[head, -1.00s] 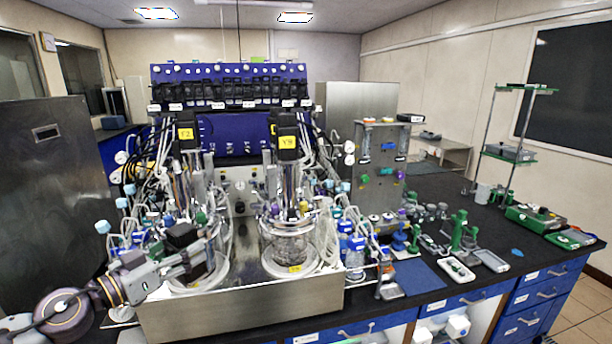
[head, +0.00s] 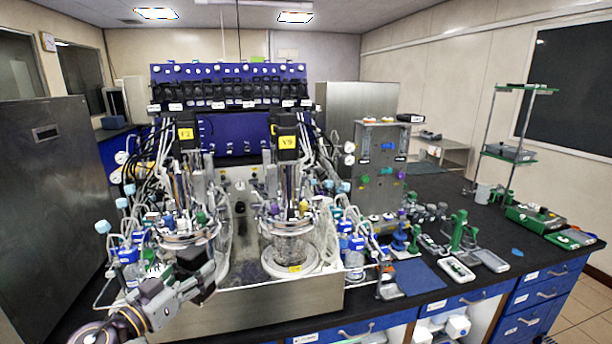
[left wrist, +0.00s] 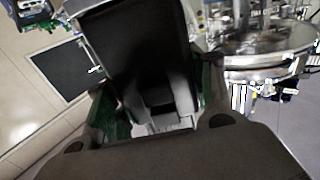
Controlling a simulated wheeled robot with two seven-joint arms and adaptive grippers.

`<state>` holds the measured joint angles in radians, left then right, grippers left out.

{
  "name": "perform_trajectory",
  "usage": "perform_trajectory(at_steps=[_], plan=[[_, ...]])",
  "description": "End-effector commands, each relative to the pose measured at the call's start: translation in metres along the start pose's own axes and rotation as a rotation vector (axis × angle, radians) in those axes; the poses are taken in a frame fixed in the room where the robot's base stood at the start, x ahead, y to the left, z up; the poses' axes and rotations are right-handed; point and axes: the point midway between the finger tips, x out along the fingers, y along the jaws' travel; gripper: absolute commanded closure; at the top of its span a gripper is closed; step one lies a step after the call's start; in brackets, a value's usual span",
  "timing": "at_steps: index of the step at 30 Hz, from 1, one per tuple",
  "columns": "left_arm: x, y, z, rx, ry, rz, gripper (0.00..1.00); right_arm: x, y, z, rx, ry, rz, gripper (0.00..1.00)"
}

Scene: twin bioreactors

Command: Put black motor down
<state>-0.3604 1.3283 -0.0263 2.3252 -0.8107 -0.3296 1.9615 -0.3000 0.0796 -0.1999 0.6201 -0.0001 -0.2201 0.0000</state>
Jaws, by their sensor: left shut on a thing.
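My left gripper (head: 192,278) is at the lower left in the head view, in front of the left reactor vessel and over the front left part of the steel base. It is shut on the black motor (head: 204,290), a dark block at the arm's end. In the left wrist view the black motor (left wrist: 130,45) fills the upper middle, between the green-lined fingers of the gripper (left wrist: 160,100). My right gripper is in neither view.
The left glass vessel (head: 188,240) and the right glass vessel (head: 290,245) stand on the steel base (head: 270,300), with tubes and cables around them. A blue mat (head: 420,276) lies on the black bench, with small tools and trays to its right.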

Motion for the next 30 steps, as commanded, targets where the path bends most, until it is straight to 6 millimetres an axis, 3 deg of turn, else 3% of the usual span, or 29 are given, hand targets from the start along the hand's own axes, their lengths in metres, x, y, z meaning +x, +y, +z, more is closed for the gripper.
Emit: perform_trajectory(at_steps=[8,30], plan=[[0.002,0.005,0.013,0.002,0.005,-0.038,1.0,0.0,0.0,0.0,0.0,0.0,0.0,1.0],[0.006,0.016,0.074,-0.001,0.004,-0.182,1.0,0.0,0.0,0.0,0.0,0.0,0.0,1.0]])
